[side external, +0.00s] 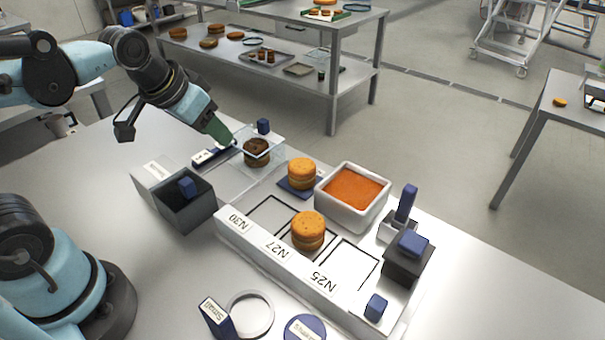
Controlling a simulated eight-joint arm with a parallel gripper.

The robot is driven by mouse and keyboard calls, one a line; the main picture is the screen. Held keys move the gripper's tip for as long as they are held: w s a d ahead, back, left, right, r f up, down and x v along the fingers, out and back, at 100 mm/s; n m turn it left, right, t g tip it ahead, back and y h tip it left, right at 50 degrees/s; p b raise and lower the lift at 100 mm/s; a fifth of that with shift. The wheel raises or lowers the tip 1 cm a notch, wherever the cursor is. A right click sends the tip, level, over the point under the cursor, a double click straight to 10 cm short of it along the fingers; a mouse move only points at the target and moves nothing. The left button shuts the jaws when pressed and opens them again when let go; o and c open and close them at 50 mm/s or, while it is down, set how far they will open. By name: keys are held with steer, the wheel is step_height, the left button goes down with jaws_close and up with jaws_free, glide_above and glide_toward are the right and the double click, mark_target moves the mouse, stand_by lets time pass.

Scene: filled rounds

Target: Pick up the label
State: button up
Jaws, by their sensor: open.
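My gripper (235,146) is at the upper middle, pointing down to the right. Its tips are close to a clear plate (262,142) over a dark brown filled round (257,160); I cannot tell whether they touch it. The gripper is open, with nothing clearly seen between its fingers. A small white label with dark marks (204,157) lies on a dark blue strip just left of the gripper tips. Other white labels reading N30 (236,222), N27 (274,248) and N25 (324,284) are on the front of the white tray. Which label the task means is unclear.
Orange rounds (302,173) stand on the white tray (290,275), beside a tub of orange filling (352,192). A grey open box (187,206) stands left. A white ring (250,313) and a block marked Small (216,318) lie in front.

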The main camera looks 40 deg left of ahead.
steer(key=w+a+r+g, duration=0.2)
steer(key=w+a+g, duration=0.1)
steer(key=w+a, duration=0.4)
steer(key=w+a+f+g, duration=0.3)
steer(key=w+a+f, duration=0.1)
steer(key=w+a, duration=0.3)
steer(key=f, duration=0.6)
steer(key=shift+s+f, duration=0.2)
steer(key=shift+s+a+f, duration=0.15)
steer(key=shift+f, duration=2.5)
steer(key=shift+f, duration=0.2)
steer(key=shift+c, duration=0.5)
steer(key=c, duration=0.4)
